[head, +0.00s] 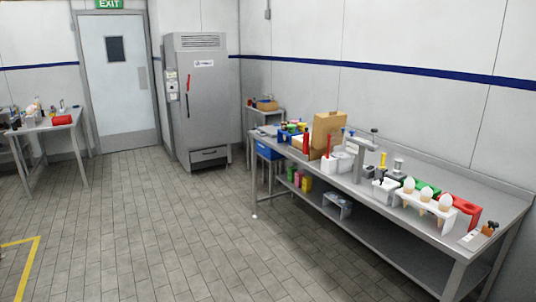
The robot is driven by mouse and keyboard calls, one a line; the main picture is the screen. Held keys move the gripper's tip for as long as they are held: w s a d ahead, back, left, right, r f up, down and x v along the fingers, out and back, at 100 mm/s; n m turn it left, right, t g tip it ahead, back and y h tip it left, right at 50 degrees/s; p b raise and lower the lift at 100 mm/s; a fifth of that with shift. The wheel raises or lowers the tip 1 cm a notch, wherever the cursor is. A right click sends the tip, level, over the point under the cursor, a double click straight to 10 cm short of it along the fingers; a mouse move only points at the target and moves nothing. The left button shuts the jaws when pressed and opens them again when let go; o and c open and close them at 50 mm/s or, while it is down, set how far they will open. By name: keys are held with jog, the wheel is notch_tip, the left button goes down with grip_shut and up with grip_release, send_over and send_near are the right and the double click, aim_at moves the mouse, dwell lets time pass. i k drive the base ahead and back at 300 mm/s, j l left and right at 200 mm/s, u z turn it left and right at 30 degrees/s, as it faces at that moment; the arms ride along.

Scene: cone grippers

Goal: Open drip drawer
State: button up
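A tall grey metal cabinet (203,105) stands against the far wall, left of the long bench. A low drawer front (209,155) with a dark strip sits at the cabinet's base, and it looks like the drip drawer. It appears flush with the cabinet, but it is too small to be sure. The cabinet's main door is shut, with a dark and red handle (188,95) near its left edge. My gripper is not in view.
A long steel bench (503,210) on the right holds a white cone rack (428,216), a cardboard box (326,129) and coloured containers. Another table (50,124) stands left, near a closed door (118,85). The tiled floor (160,205) before the cabinet is clear.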

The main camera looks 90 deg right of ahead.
aim_at(205, 150)
jog(key=z, duration=2.6)
jog(key=i, duration=3.3)
jog(key=i+j+u, duration=0.1)
jog(key=i, duration=1.7)
jog(key=i+l+u, duration=0.1)
jog(key=i+u, duration=0.25)
jog(key=i+l+u, duration=0.15)
jog(key=i+u, duration=0.2)
jog(key=i+l+u, duration=0.6)
jog(key=u, duration=0.15)
jog(key=i+l+u, duration=0.2)
jog(key=l+u, duration=0.2)
jog(key=i+l+u, duration=0.15)
jog(key=l+u, duration=0.25)
jog(key=i+l+u, duration=0.1)
jog(key=l+u, duration=0.25)
